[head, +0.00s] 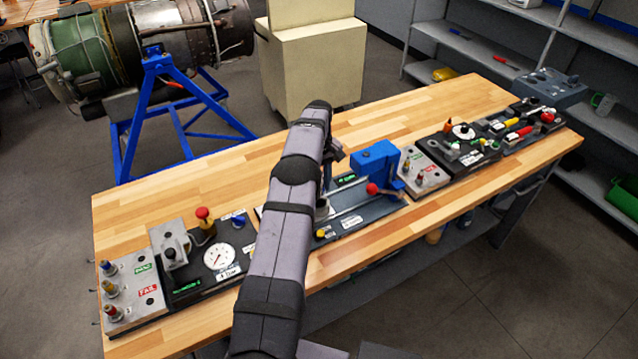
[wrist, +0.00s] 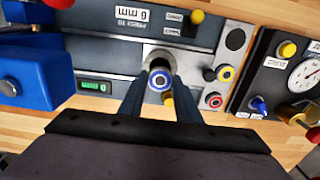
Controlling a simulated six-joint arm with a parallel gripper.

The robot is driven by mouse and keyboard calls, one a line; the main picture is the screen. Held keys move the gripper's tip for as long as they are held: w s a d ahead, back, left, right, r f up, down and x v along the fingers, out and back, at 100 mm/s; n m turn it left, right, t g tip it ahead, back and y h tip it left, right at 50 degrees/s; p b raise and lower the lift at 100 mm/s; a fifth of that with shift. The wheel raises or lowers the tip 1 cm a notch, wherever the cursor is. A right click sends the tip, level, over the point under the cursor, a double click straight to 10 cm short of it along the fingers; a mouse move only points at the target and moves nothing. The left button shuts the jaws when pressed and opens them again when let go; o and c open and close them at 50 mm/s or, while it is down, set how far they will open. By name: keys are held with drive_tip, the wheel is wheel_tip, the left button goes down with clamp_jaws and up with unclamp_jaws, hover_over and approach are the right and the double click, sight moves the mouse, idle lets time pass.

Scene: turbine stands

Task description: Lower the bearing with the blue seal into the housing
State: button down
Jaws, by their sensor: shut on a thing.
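In the wrist view, the bearing with the blue seal (wrist: 161,79) sits between the fingertips of my gripper (wrist: 160,84), which is shut on it. The housing (wrist: 151,52), a grey round part, shows just beyond the bearing and is partly covered by it. The bearing appears over the housing's near part; I cannot tell the gap between them or whether they touch. In the head view my arm hides the bearing and the fingertips. A grey round part, likely the housing (head: 322,208), shows at the arm's right edge.
A blue press (head: 373,160) with a red knob stands close to the right of my arm. A dial gauge (head: 218,257) is at left. Bare wood runs along the bench's back.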

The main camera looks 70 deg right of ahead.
drive_tip(key=shift+f+b, duration=1)
drive_tip(key=shift+f, duration=0.85)
drive_tip(key=shift+f+b, duration=0.45)
drive_tip(key=shift+b, duration=0.05)
drive_tip(key=c, duration=1.1)
unclamp_jaws()
drive_tip(key=shift+r, duration=0.1)
drive_tip(key=shift+r+p, duration=2.1)
drive_tip(key=shift+r, duration=1.35)
